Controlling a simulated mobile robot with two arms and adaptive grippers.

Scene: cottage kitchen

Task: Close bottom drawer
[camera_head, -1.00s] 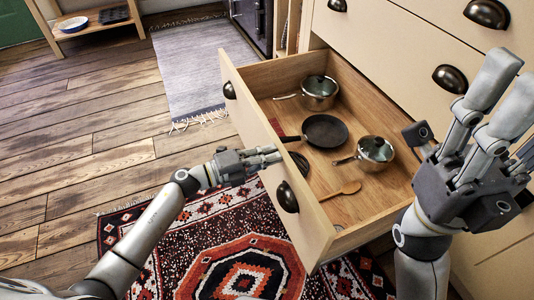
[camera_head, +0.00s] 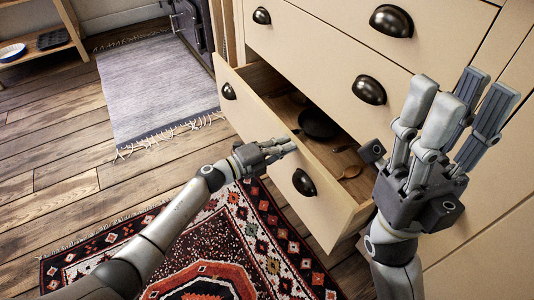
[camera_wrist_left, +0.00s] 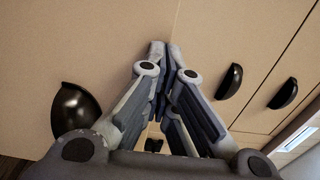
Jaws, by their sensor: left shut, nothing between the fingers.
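The bottom drawer (camera_head: 262,165) is partly open in the head view. It has a cream front with two dark cup handles, one at the left (camera_head: 229,91) and one at the right (camera_head: 304,182). My left gripper (camera_head: 284,146) is shut and empty at the top edge of the drawer front, between the handles. In the left wrist view its fingertips (camera_wrist_left: 162,48) meet in front of a cream surface. Whether they touch the drawer is hard to tell. My right gripper (camera_head: 456,105) is open and raised at the right, with fingers spread before the cabinet.
A black pan (camera_head: 318,124) and a wooden spoon (camera_head: 351,172) lie in the drawer. The closed upper drawers (camera_head: 318,55) are above it. A patterned red rug (camera_head: 215,248) and a grey rug (camera_head: 158,85) lie on the wooden floor. A shelf (camera_head: 52,52) stands at the far left.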

